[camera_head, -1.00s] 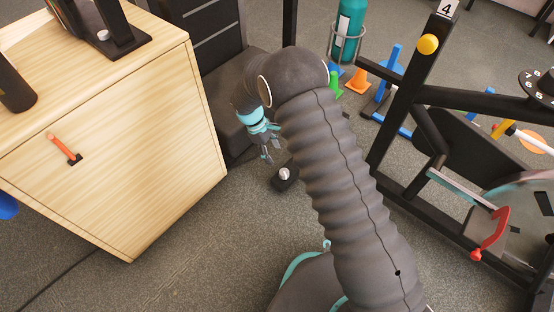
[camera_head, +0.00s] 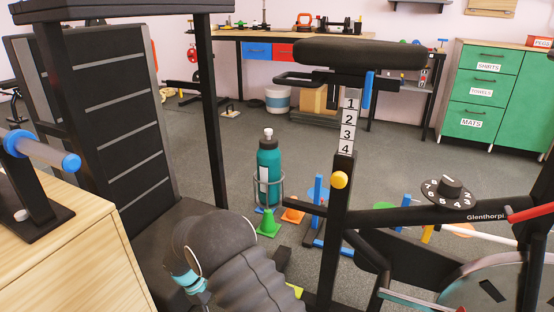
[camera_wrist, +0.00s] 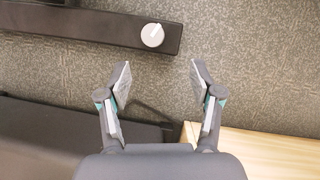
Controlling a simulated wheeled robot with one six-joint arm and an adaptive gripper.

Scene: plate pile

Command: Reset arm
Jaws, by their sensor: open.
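My gripper (camera_wrist: 160,85) shows in the wrist view with its two fingers spread apart and nothing between them. Beyond the fingertips is grey floor, with a dark bar (camera_wrist: 90,28) bearing a pale round knob (camera_wrist: 152,35) ahead of it. In the head view my arm rises at the bottom middle, bent at a dark rounded joint.
A wooden cabinet (camera_head: 75,250) stands at the left, beside a black slatted rack (camera_head: 105,110). An exercise bike frame (camera_head: 340,205) is close at the right. A teal bottle (camera_head: 268,170) and green cone (camera_head: 268,223) are ahead. Open floor (camera_head: 215,130) lies farther back.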

